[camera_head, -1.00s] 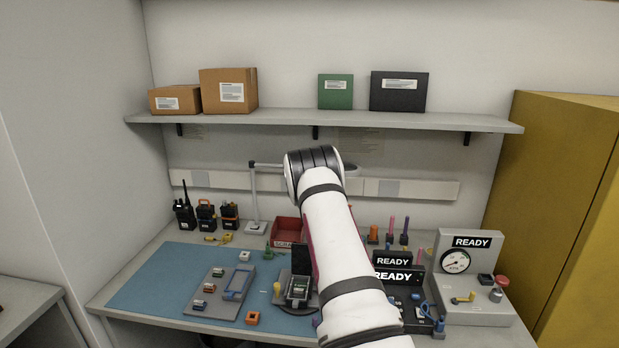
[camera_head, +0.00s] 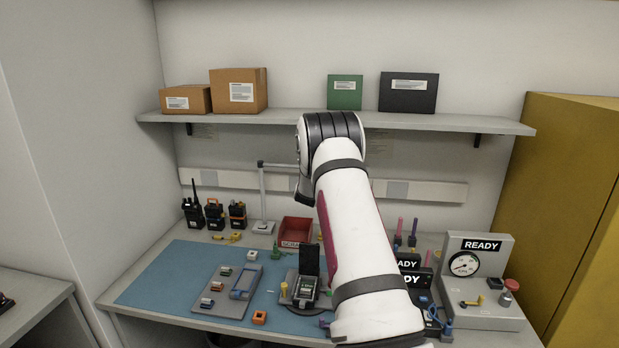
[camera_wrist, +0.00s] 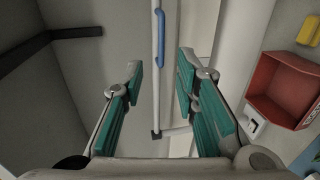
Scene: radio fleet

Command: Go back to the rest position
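My gripper (camera_wrist: 160,85) is open and empty in the wrist view, its two teal-padded fingers wide apart. Between and beyond the fingers, the wrist view shows a pale upright post (camera_wrist: 158,60) with a blue part on it; I cannot tell its distance. In the head view my white arm (camera_head: 352,220) rises over the right half of the bench, its dark-banded joint in front of the shelf edge. The gripper itself is mostly hidden behind the arm there.
The bench holds a blue mat (camera_head: 165,280), a grey tray (camera_head: 226,290), a dark open-lidded device (camera_head: 305,290), a red bin (camera_head: 296,231), several radios and a grey gauge panel (camera_head: 480,290). A shelf (camera_head: 300,116) with boxes runs above. A yellow cabinet (camera_head: 560,180) stands right.

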